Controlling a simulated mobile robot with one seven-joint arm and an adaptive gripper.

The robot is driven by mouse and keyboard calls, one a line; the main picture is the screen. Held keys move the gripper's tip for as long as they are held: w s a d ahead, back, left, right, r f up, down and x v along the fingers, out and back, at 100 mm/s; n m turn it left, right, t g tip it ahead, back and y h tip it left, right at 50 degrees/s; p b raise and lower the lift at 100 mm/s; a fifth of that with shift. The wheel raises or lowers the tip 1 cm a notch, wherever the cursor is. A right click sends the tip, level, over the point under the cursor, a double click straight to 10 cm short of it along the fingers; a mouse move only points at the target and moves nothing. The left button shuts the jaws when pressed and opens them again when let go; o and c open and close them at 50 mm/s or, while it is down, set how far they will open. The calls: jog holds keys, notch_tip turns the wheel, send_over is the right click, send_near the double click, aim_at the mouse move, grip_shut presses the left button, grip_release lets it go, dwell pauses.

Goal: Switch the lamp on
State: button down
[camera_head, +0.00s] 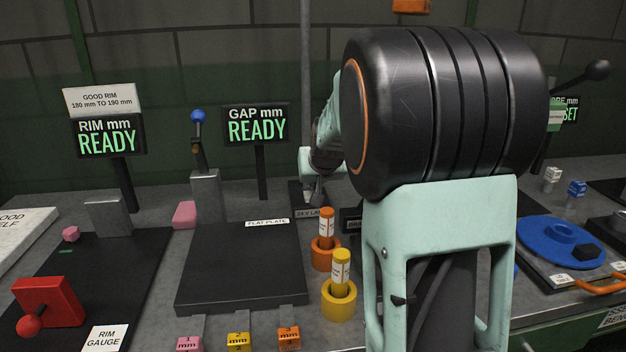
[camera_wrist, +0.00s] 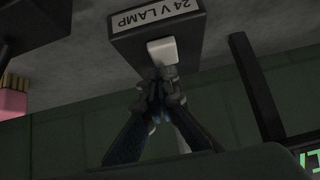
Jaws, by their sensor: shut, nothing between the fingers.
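A dark switch box (camera_wrist: 200,35) labelled "24 V LAMP" shows in the wrist view, with a white rocker switch (camera_wrist: 163,50) on its face. My gripper (camera_wrist: 160,82) is shut and empty, its fingertips right at the edge of the white rocker. I cannot tell whether they touch it. In the head view my gripper (camera_head: 314,196) is small, pointing down just behind the lamp label (camera_head: 309,213); my arm hides much of that area. The lamp itself is not clearly visible, and the rocker's on or off position cannot be told.
A tall grey pole (camera_head: 306,80) rises behind the gripper. Orange (camera_head: 326,225) and yellow (camera_head: 341,270) plug gauges stand in front of it. A dark flat plate (camera_head: 243,265) lies to the left, and a "GAP mm READY" display (camera_head: 256,124) stands behind.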

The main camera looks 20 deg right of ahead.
jog(key=shift+w+r+p, duration=0.1)
jog(key=shift+p, duration=0.7)
jog(key=shift+f+g, duration=0.3)
jog(key=shift+s+a, duration=0.2)
jog(key=shift+s, duration=0.65)
jog(key=shift+r, duration=0.1)
notch_tip(320, 180, up, 4)
jog(key=p, duration=0.3)
jog(key=shift+s+r, duration=0.15)
jog(key=shift+r, duration=0.1)
jog(key=s+a+r+p, duration=0.1)
jog(key=s+r, duration=0.4)
jog(key=s, duration=0.3)
jog(key=shift+a+r, duration=0.25)
jog(key=shift+a, duration=0.1)
